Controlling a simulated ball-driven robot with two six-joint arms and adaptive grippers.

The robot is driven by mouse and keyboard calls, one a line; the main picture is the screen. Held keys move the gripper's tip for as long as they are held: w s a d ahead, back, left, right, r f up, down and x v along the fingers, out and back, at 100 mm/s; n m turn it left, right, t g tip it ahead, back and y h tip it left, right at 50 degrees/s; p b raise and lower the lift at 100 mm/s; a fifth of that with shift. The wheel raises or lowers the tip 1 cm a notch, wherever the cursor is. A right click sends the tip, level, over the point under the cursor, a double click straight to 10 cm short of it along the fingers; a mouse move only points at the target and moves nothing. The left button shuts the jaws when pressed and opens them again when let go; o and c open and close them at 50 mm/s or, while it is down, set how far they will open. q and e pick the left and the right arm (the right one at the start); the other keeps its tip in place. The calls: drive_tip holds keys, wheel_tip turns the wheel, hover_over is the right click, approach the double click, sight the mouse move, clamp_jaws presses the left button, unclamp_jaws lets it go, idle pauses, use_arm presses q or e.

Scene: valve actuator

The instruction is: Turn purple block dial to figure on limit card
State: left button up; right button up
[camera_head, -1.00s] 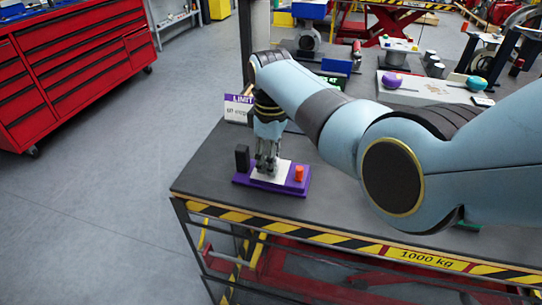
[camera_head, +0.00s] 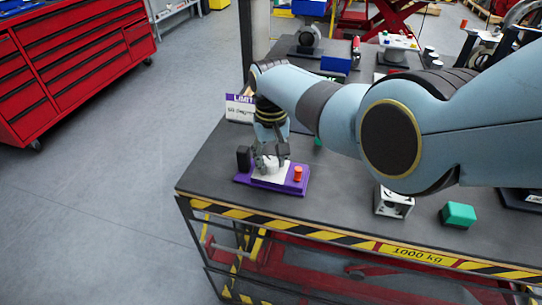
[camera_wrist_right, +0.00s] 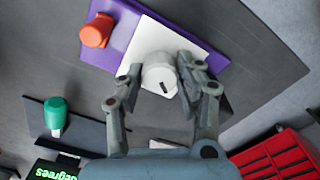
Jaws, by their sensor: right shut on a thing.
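The purple block (camera_head: 243,179) sits near the table's left end, with a white plate and an orange knob (camera_head: 298,174). It also shows in the wrist view (camera_wrist_right: 121,35). Its pale round dial (camera_wrist_right: 158,72) has a dark mark near its lower edge. My right gripper (camera_head: 270,162) points down over the plate. In the wrist view its fingers (camera_wrist_right: 163,78) are shut on the dial, one on each side. The fingers partly hide the dial in the head view. The limit card (camera_head: 240,109) stands behind, its purple header reading "LIMIT"; the degrees figure is small and partly hidden. My left gripper is out of view.
A black upright piece (camera_head: 243,158) stands at the block's left end. A white bracket (camera_head: 393,203) and a green block (camera_head: 458,214) lie to the right under my arm. The table's striped front edge (camera_head: 330,237) is close. A red cabinet (camera_head: 75,60) stands apart at left.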

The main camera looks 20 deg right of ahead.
sight(271, 160)
drive_tip(key=m, duration=0.6)
drive_tip(key=shift+p, duration=0.4)
idle(0.3)
drive_tip(key=o, duration=1.2)
drive_tip(key=shift+c, duration=0.2)
wheel_tip(271, 160, up, 12)
